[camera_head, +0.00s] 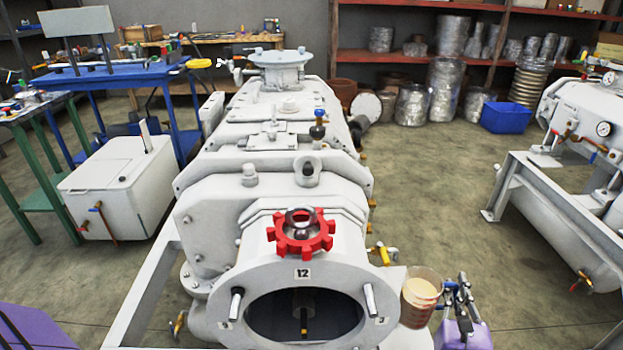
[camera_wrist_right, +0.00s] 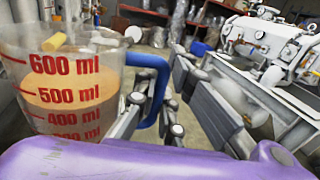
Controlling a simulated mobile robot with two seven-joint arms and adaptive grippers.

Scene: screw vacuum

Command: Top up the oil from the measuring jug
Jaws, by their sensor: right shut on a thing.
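The measuring jug (camera_head: 420,297) is a clear cup with red marks and a blue handle, partly filled with pale tan liquid. In the right wrist view the jug (camera_wrist_right: 75,108) looks upright, its liquid near the 500 ml mark. My right gripper (camera_head: 455,292) is shut on its handle (camera_wrist_right: 152,85), right of the machine's front. The large white vacuum pump (camera_head: 235,215) fills the middle. A red toothed wheel (camera_head: 300,234) with a dark ring sits above its round front opening (camera_head: 304,315), marked 12. A short funnel-like neck (camera_head: 307,170) stands behind. My left gripper is out of view.
A second white machine on a frame (camera_head: 575,215) stands at the right. A white tank (camera_head: 120,185) and a blue table (camera_head: 130,75) are at the left. A blue bin (camera_head: 505,117) is at the back. Open floor (camera_head: 450,190) lies between the machines.

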